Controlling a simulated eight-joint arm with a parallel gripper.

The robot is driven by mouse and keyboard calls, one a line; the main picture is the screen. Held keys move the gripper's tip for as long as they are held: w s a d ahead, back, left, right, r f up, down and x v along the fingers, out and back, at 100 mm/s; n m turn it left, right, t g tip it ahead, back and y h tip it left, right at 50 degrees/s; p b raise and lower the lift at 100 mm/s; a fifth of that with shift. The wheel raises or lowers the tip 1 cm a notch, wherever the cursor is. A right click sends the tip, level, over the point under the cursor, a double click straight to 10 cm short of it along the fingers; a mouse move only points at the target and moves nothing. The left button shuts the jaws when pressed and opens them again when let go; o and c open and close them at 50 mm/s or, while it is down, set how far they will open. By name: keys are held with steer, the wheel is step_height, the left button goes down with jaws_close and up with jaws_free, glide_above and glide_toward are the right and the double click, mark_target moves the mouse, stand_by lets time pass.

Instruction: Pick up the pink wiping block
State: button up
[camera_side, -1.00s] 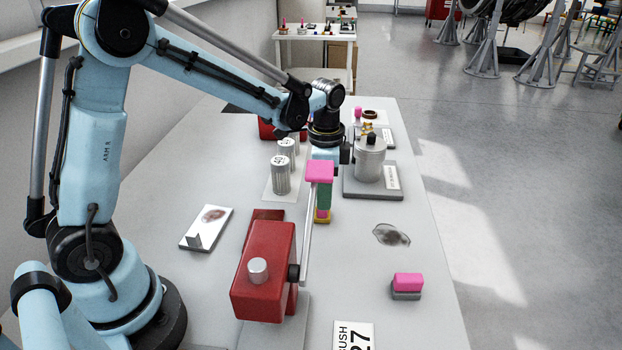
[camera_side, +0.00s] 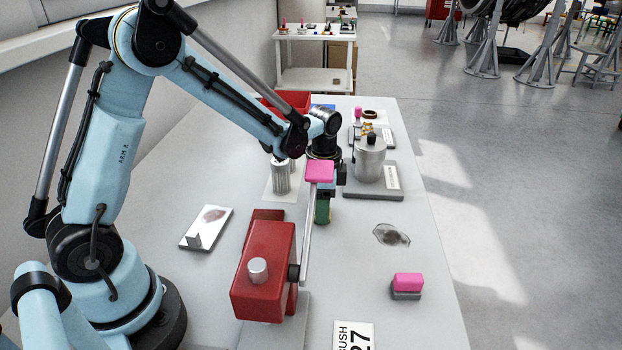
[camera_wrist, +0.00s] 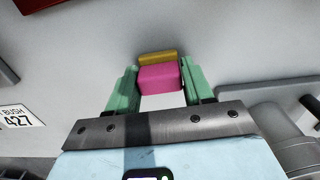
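The pink wiping block (camera_wrist: 160,78) has a yellow strip along one side in the wrist view. It sits between the green fingers of my gripper (camera_wrist: 158,82), with one finger close on each side. I cannot tell whether the fingers press on it. In the side view my gripper (camera_side: 323,208) points down at the table behind the red lever machine, and its fingers mostly hide the block.
A red machine (camera_side: 264,270) stands in front, its lever topped by a pink knob (camera_side: 319,171). Another pink block (camera_side: 408,282) rests on a grey base at right. A metal cylinder (camera_side: 369,160) stands behind right. A dark stain (camera_side: 391,235) marks the table.

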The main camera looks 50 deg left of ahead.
steer(key=shift+c, duration=1)
step_height(320, 180, up, 10)
